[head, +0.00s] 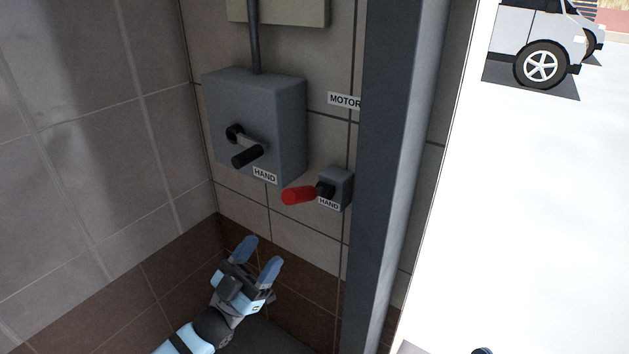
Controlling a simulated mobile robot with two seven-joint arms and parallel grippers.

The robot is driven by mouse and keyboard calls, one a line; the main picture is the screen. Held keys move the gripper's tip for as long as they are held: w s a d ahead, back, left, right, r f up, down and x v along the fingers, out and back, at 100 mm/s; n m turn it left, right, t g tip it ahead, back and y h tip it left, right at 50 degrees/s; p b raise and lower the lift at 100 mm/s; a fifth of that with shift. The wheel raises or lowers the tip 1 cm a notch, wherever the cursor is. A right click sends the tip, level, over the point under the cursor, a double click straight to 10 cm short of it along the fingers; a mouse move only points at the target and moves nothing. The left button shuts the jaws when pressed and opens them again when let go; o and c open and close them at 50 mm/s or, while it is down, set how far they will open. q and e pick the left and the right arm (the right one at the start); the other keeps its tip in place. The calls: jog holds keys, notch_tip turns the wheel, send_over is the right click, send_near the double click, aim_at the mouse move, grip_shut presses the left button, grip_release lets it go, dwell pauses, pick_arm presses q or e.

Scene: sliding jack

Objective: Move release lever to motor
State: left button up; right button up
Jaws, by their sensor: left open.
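The release lever (300,195) has a red handle and sticks out to the left from a small grey box (340,188) on the tiled wall. A "HAND" label (329,203) is at the bottom of that box, beside the lever. A "MOTOR" label (344,101) is on the wall above the box. My left gripper (259,256) is open and empty, below and to the left of the red handle and apart from it. My right gripper is not clearly in view.
A larger grey box (265,115) with a black crank (247,155) and its own "HAND" label hangs left of the lever. A grey vertical post (385,180) stands just right of the small box. Beyond it is a bright opening with a parked car (535,40).

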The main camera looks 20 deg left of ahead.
aim_at(301, 194)
pick_arm(q)
jog(key=b+x, duration=0.2)
jog(key=x, duration=1.1)
jog(key=shift+w+d+r, duration=0.1)
jog(key=shift+w+r, duration=0.1)
jog(key=shift+r, duration=0.05)
pick_arm(e)
jog(key=f, duration=0.1)
jog(key=f+g, duration=0.1)
jog(key=f, duration=0.1)
jog(key=shift+w+a, duration=0.1)
jog(key=shift+a, duration=0.1)
